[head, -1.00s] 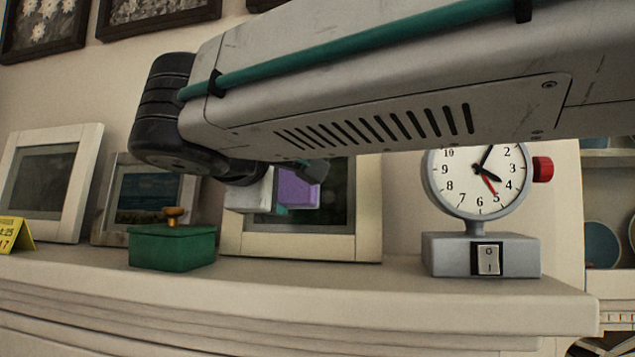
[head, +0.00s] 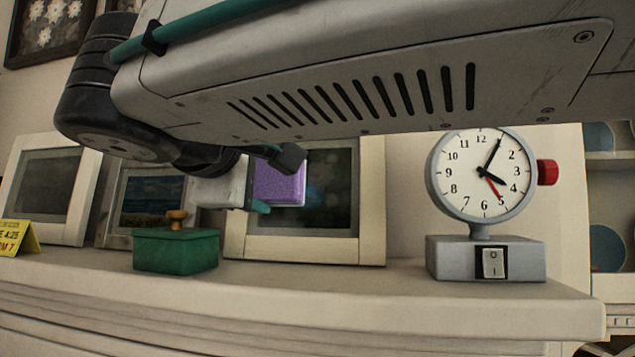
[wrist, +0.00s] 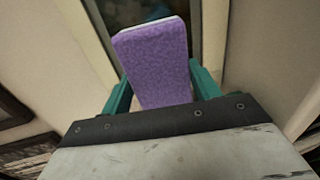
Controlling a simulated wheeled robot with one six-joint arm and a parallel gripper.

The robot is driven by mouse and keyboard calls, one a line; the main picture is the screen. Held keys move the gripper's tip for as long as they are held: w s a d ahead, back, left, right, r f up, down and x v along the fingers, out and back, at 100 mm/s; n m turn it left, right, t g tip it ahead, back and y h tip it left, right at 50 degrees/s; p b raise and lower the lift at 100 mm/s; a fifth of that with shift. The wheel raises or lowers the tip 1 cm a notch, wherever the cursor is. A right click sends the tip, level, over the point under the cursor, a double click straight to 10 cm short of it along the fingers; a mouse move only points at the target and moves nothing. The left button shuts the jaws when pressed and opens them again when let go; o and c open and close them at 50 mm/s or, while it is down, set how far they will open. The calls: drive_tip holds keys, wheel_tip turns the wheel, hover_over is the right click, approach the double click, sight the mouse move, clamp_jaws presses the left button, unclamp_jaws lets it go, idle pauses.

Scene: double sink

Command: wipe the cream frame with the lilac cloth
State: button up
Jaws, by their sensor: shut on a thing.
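The cream frame (head: 371,205) stands on the mantel shelf, holding a dark glossy picture; my arm and gripper hide its upper left part. The lilac cloth (head: 279,184) looks like a thick folded pad in front of the frame's picture area. My gripper (head: 264,186) is shut on it. In the wrist view the cloth (wrist: 155,62) sits between the teal fingers of my gripper (wrist: 160,88), with the dark picture (wrist: 209,35) and cream borders behind it. I cannot tell whether the cloth touches the frame.
A green box (head: 176,250) with a wooden knob stands just left of the cream frame. A grey clock (head: 482,185) stands to the right. Two more frames, one pale (head: 83,195) and one greyish (head: 178,218), and a yellow card (head: 18,237) are at left. Shelf between cream frame and clock is clear.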

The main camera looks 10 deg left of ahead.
drive_tip(key=shift+s+a+r, duration=0.1)
drive_tip(key=shift+s+r, duration=0.05)
drive_tip(key=shift+s, duration=0.45)
drive_tip(key=shift+v, duration=1.55)
drive_tip(key=shift+w, duration=0.15)
drive_tip(key=shift+x, duration=3.6)
drive_tip(key=shift+x, duration=0.9)
